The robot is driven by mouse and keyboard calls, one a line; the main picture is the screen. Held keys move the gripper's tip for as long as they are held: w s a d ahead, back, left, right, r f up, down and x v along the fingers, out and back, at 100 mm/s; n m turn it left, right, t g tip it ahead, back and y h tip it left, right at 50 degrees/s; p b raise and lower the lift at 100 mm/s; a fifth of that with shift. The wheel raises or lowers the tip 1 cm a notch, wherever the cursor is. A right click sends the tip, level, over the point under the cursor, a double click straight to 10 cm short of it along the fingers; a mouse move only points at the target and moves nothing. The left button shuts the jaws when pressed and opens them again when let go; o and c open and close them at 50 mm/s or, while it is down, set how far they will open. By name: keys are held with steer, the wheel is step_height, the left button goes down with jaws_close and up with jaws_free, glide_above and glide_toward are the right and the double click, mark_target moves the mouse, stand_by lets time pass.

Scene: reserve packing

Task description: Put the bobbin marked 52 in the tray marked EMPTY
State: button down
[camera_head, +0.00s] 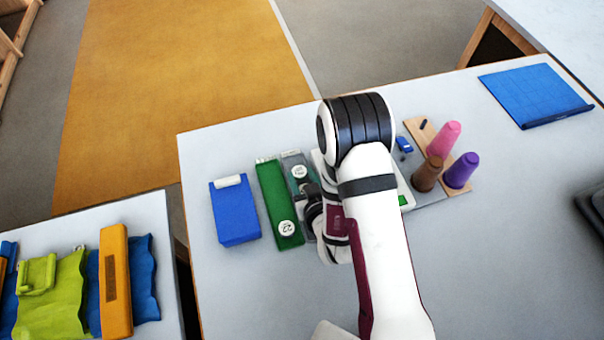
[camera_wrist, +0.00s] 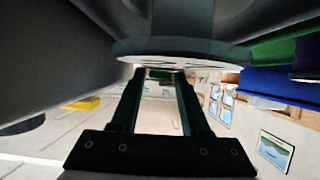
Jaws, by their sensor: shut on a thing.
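My gripper (camera_wrist: 160,78) is shut on a round-ended thing, which looks like a bobbin (camera_wrist: 180,48); its pale face has dark marks that I cannot read. In the head view my arm hides most of the gripper and its hold. A green tray (camera_head: 269,188) holds a bobbin with a white round top (camera_head: 286,228) that seems to read 22. A grey tray (camera_head: 292,156) stands right beside it, partly behind my arm, and another white round top (camera_head: 300,172) shows over it. A blue tray (camera_head: 235,218) stands at the left. I cannot read the tray labels.
Pink (camera_head: 444,139), brown (camera_head: 427,174) and purple (camera_head: 461,171) cones stand on a wooden board right of my arm. A blue mat (camera_head: 534,92) lies at the far right. A side table at left holds cloths and an orange bar (camera_head: 115,285).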

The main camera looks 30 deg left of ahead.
steer(key=shift+f, duration=0.15)
steer(key=c, duration=0.7)
jaws_free()
